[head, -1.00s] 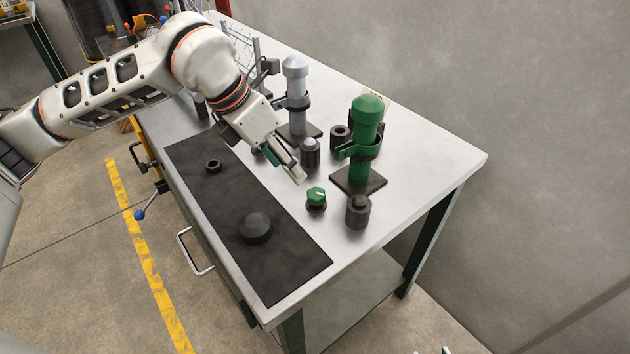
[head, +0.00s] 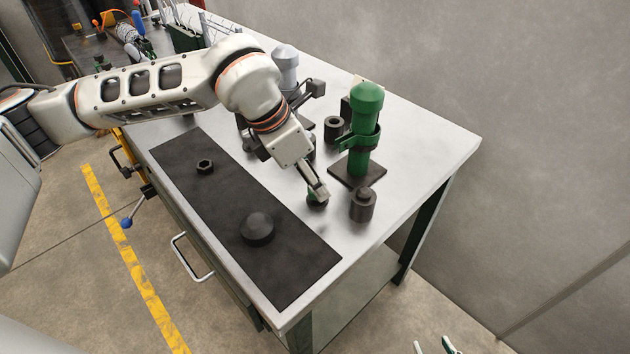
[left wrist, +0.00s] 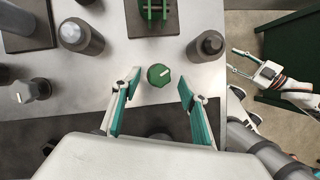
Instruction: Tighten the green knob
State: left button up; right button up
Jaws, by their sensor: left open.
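The green knob (left wrist: 159,75), with a white mark on its top, sits on the workbench beside the dark mat. In the left wrist view it lies between the spread fingers of my left gripper (left wrist: 158,82), with a gap on each side. In the head view my left gripper (head: 320,191) is right over the knob (head: 316,203) and hides most of it. My left gripper is open and empty. My right gripper (head: 434,346) shows only its fingertips at the bottom edge of the head view, apart. It also shows open and empty in the left wrist view (left wrist: 233,59).
A green cylinder on a dark base (head: 366,130) stands behind the knob. A dark capped cylinder (head: 363,204) stands close to the knob's right. The dark mat (head: 285,270) holds a round black knob (head: 257,228) and a hex nut (head: 205,167). The bench's front right corner is clear.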

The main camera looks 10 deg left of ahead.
pick_arm(q)
jog(key=shift+x, duration=1)
jog(key=shift+c, duration=0.3)
jog(key=c, duration=1)
jog(key=shift+c, duration=0.2)
jog(key=shift+m, duration=0.3)
